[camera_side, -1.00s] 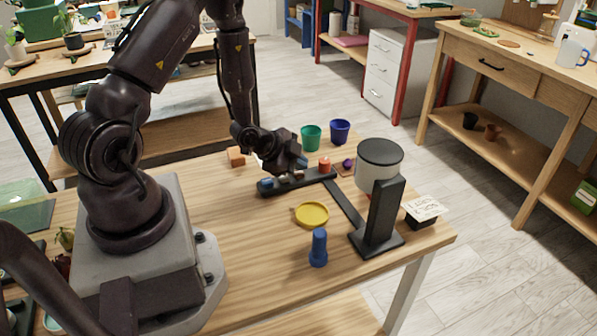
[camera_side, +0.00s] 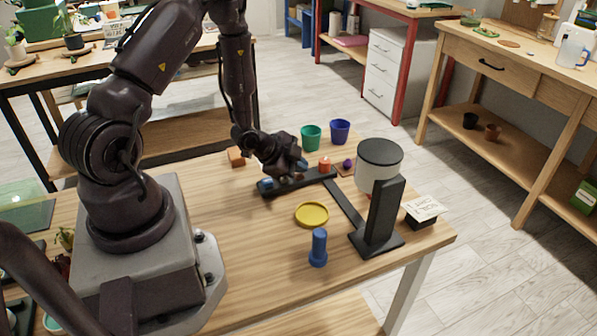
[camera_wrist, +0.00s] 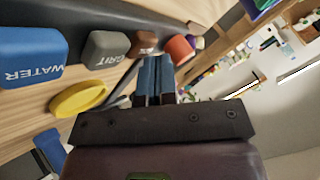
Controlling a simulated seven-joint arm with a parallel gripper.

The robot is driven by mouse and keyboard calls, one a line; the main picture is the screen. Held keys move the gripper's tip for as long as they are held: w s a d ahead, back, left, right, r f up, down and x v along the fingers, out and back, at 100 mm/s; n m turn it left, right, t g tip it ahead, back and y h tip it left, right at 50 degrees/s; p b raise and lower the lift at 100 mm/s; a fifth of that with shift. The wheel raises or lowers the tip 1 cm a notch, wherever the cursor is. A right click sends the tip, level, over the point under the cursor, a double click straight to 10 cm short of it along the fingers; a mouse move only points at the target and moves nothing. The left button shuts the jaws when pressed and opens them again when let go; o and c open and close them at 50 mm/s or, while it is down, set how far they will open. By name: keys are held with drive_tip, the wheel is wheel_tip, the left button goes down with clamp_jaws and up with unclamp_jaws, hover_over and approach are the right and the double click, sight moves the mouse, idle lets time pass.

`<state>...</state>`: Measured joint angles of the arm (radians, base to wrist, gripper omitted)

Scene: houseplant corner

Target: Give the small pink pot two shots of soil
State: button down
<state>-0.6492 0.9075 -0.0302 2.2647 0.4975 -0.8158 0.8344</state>
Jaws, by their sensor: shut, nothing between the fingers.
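A black button bar (camera_side: 325,174) lies on the wooden table. The wrist view shows its blue WATER button (camera_wrist: 33,57), grey GRIT button (camera_wrist: 107,48), a brown button (camera_wrist: 143,43) and a red-orange one (camera_wrist: 180,50). My gripper (camera_side: 299,170) is shut and empty, low over the bar; its fingers (camera_wrist: 155,80) point towards the brown and red buttons. I cannot tell whether they touch one. A dispenser with a white, dark-lidded hopper (camera_side: 378,170) stands at the bar's right on a black stand. I cannot make out a small pink pot clearly.
A yellow saucer (camera_side: 312,215) and a blue upright piece (camera_side: 318,249) stand in front of the bar. Green (camera_side: 311,138) and blue (camera_side: 340,131) pots stand behind. A lettered card (camera_side: 424,208) leans right of the dispenser.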

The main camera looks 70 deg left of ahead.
sight(299, 175)
idle(0.5)
drive_tip(key=shift+r, duration=0.85)
drive_tip(key=shift+r, duration=2.5)
idle(0.4)
wheel_tip(299, 175, up, 4)
drive_tip(key=shift+f, duration=0.1)
idle(0.4)
drive_tip(key=shift+f, duration=4.45)
